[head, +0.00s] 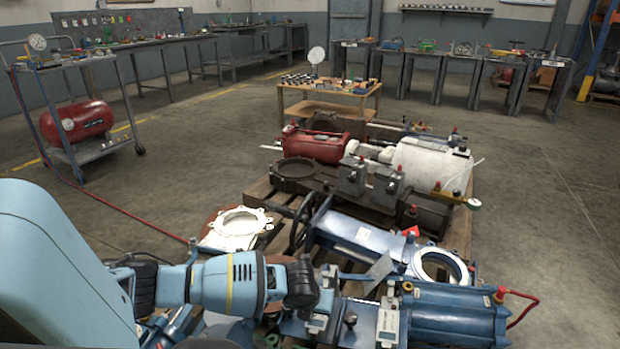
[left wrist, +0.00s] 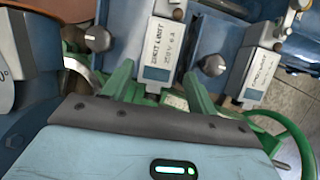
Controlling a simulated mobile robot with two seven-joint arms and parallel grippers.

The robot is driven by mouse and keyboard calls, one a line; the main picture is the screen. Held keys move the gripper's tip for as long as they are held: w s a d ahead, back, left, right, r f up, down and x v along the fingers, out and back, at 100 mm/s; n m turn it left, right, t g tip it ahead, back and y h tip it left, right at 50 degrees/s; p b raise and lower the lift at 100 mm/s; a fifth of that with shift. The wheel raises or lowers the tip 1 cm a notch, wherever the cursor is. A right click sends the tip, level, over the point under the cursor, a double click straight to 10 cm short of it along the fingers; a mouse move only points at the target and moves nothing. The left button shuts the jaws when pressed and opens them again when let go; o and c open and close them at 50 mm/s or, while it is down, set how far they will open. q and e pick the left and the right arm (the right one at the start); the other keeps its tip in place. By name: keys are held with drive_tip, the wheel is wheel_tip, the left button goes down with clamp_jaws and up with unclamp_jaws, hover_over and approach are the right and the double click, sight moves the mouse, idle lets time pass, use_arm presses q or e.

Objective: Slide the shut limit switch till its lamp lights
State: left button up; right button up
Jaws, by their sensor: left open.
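In the left wrist view my left gripper (left wrist: 157,78) is open, its two green fingers apart. A grey switch box with a pale label (left wrist: 165,45), which appears to read shut limit, lies just beyond and between the fingertips. I cannot tell whether they touch it. A second, similar labelled switch (left wrist: 260,75) sits to the right; its print is too small to read surely. A round knob stands beside each switch. In the head view a pale-labelled switch (head: 388,322) shows on the blue actuator (head: 445,310). No lit lamp is discernible. My right gripper is not in view.
A green handwheel (left wrist: 300,140) curves at the right of the left wrist view. A wooden pallet (head: 458,225) carries valves, a red cylinder (head: 318,145) and a white-wrapped cylinder (head: 430,163). A low wooden table (head: 330,107) stands behind. Floor to the right is clear.

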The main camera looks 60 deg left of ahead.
sight(319, 316)
use_arm(q)
drive_tip(key=shift+a, duration=0.1)
drive_tip(key=shift+f, duration=0.1)
drive_tip(key=shift+w+f, duration=0.15)
drive_tip(key=shift+f, duration=0.15)
drive_tip(key=b+x, duration=0.4)
drive_tip(key=x, duration=0.3)
drive_tip(key=shift+r, duration=0.1)
drive_tip(key=shift+c, duration=0.5)
